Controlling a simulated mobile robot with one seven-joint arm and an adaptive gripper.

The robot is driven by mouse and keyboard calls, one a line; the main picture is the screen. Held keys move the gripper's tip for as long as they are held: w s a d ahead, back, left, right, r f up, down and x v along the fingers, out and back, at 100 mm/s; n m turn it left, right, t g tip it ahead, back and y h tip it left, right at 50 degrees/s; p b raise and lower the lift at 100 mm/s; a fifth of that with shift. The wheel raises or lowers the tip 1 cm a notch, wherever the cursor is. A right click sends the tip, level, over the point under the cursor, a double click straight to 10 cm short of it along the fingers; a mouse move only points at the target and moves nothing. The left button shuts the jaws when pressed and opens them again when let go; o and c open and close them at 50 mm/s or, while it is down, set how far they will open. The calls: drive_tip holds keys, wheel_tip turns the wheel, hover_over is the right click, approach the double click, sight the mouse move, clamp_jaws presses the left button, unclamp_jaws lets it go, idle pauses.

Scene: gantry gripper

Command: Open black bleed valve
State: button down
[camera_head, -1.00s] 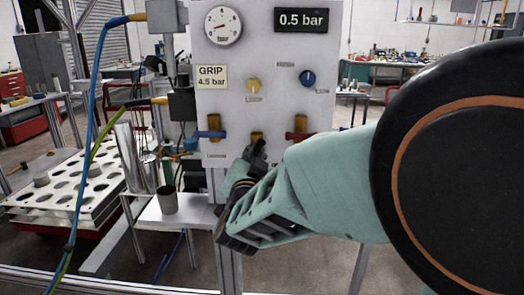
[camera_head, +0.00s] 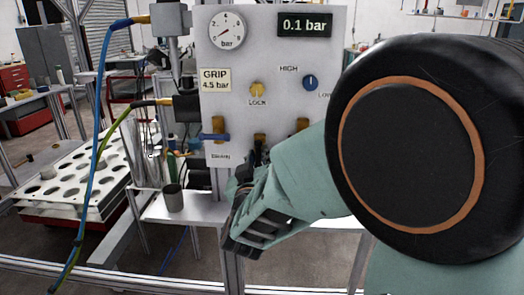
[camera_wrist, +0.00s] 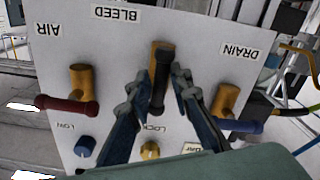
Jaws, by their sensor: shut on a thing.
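The black bleed valve has a brass body (camera_head: 259,138) low in the middle of the white panel (camera_head: 230,112). In the wrist view, which is upside down, its black handle (camera_wrist: 160,84) lies in line with the brass body under the BLEED label (camera_wrist: 116,14). My gripper (camera_wrist: 158,92) has one finger on each side of the handle and is shut on it. In the head view my gripper (camera_head: 256,155) and arm hide most of the handle.
The red AIR valve handle (camera_wrist: 66,108) and blue DRAIN valve handle (camera_wrist: 238,125) flank the black one closely, both crosswise. Above are a yellow knob (camera_head: 257,89), a blue knob (camera_head: 310,82), a dial gauge (camera_head: 227,29) and a display (camera_head: 305,25) reading 0.1 bar.

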drive_tip(key=shift+n+p, duration=0.35)
drive_tip(key=shift+n, duration=0.65)
drive_tip(key=c, duration=1.7)
unclamp_jaws()
drive_tip(key=s, duration=0.7)
drive_tip(key=shift+s+a, duration=0.1)
drive_tip(key=shift+s, duration=0.15)
